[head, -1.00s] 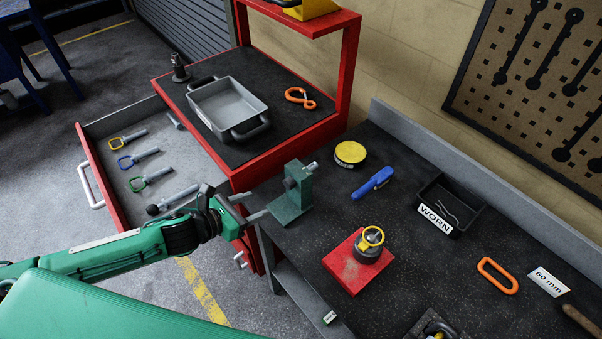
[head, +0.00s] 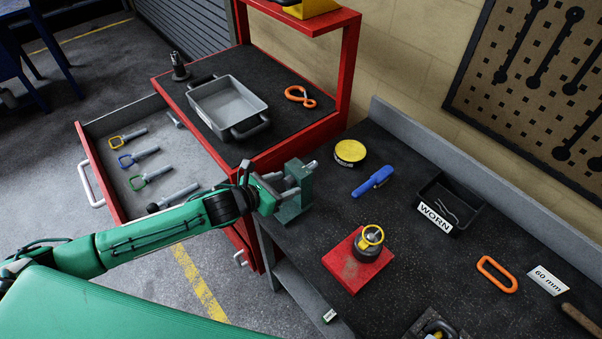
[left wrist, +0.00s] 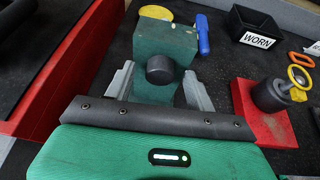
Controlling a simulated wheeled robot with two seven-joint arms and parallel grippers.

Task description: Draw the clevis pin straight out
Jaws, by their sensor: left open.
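A green block-shaped fixture (head: 295,207) stands at the left edge of the dark bench; in the left wrist view it is the green block (left wrist: 165,40) straight ahead. The clevis pin's dark round head (left wrist: 160,69) sticks out of the face toward me. A small grey end (head: 311,166) shows at the fixture's far upper side. My left gripper (head: 281,186) is open in front of the fixture. In the left wrist view its two grey fingers (left wrist: 158,74) stand either side of the pin head, with gaps visible. The pin's shaft is hidden. My right gripper is not in view.
A red block (head: 345,277) with a yellow-ringed part sits right of the fixture. A yellow tin (head: 350,152), blue tool (head: 373,183) and WORN tray (head: 470,217) lie behind. The red cabinet (head: 262,165) and open drawer (head: 100,185) are close left.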

